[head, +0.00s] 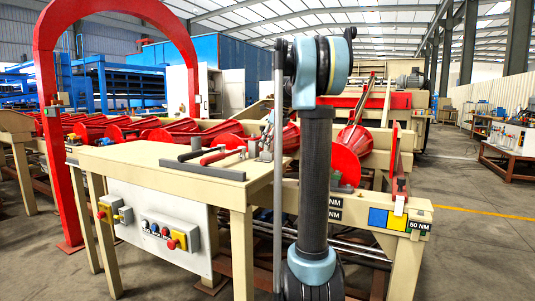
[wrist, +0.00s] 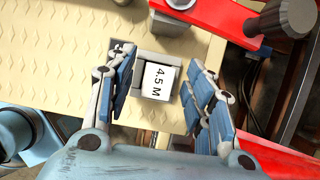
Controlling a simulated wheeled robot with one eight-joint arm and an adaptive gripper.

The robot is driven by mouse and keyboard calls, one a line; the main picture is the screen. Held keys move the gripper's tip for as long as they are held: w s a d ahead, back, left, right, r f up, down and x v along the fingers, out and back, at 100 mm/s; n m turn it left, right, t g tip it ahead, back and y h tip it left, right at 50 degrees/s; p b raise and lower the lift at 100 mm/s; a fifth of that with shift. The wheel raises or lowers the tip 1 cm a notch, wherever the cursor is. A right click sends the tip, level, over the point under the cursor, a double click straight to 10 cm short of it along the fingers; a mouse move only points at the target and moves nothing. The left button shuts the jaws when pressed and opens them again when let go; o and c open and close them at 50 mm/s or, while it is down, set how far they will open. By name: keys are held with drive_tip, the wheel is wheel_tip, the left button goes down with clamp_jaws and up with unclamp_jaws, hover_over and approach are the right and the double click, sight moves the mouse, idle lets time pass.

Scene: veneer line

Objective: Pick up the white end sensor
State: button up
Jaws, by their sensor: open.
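In the wrist view, a white block marked "4.5 M" (wrist: 158,80), which I take to be the white end sensor, sits at a grey bracket near the edge of a cream surface. My gripper (wrist: 159,64) is open, with one blue-padded finger on each side of the block. A gap shows between the block and each finger, so it is not gripped. In the head view, my arm stands upright in the middle, and neither my gripper nor the marked block can be made out.
A cream table (head: 155,160) carries a dark bar and red-handled tool. A control box (head: 150,225) hangs below it. A red arch (head: 50,110) stands at left. In the wrist view, a red bar (wrist: 215,18) and grey cylinder (wrist: 283,18) lie close to my right finger.

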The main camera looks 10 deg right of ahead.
drive_tip(key=shift+a+f, duration=0.1)
drive_tip(key=shift+f, duration=0.2)
clamp_jaws()
drive_tip(key=shift+r, duration=0.15)
